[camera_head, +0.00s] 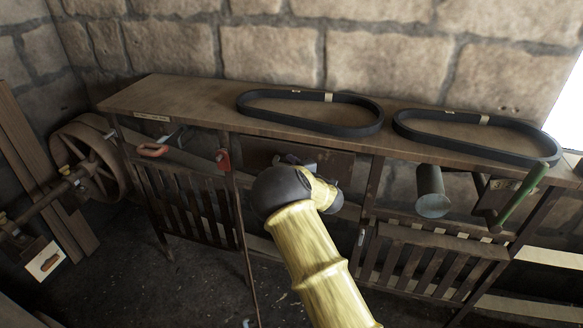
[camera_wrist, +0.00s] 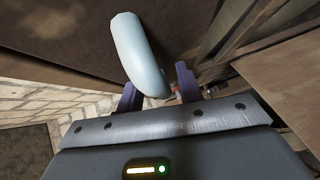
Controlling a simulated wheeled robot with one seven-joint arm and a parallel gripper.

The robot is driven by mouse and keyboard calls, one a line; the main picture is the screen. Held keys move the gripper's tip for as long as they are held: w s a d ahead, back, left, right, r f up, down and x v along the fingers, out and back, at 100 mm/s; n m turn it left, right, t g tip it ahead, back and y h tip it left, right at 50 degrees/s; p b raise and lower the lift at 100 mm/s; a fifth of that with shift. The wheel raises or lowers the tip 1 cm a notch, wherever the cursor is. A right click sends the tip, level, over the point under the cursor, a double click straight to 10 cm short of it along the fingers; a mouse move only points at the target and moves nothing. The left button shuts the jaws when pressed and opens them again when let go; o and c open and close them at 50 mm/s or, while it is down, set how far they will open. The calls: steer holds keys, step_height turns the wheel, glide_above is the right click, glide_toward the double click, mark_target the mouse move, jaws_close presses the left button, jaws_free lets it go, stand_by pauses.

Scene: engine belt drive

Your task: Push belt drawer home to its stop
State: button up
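The drawer (camera_head: 338,163) has a dark brown front and sits under the middle of the bench top. How far it stands out is hard to tell, as my arm covers part of it. In the wrist view, a pale blue-grey curved handle (camera_wrist: 138,52) stands against a brown panel (camera_wrist: 60,38). My gripper (camera_wrist: 160,90) has its two purple fingers apart, one on each side of the handle's lower end. A small gap shows beside the right finger. In the head view, my gripper (camera_head: 298,162) is at the drawer front, mostly hidden behind my yellow wrist.
Two black belts (camera_head: 310,127) (camera_head: 475,151) lie on the bench top (camera_head: 190,97). A grey cylinder (camera_head: 431,192) and a green-handled lever (camera_head: 522,194) stick out at the right. A red tag (camera_head: 223,160) hangs left of the drawer. A large wheel (camera_head: 93,158) stands at the left.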

steer(key=shift+r, duration=0.15)
steer(key=b+v, duration=0.2)
steer(key=v, duration=1.5)
steer(key=shift+s, duration=0.15)
steer(key=shift+d, duration=0.1)
steer(key=s+d+r+m+g+h+p, duration=0.35)
steer(key=s+d+m+h+p, duration=0.4)
steer(key=m, duration=0.65)
steer(key=s+r+m+g+p, duration=0.1)
steer(key=s+m+g, duration=0.3)
steer(key=s, duration=0.5)
steer(key=s+r+m+g+p, duration=0.2)
steer(key=s+r+m+g, duration=0.2)
steer(key=s, duration=0.4)
steer(key=shift+s+d+h, duration=0.35)
steer(key=shift+d, duration=0.05)
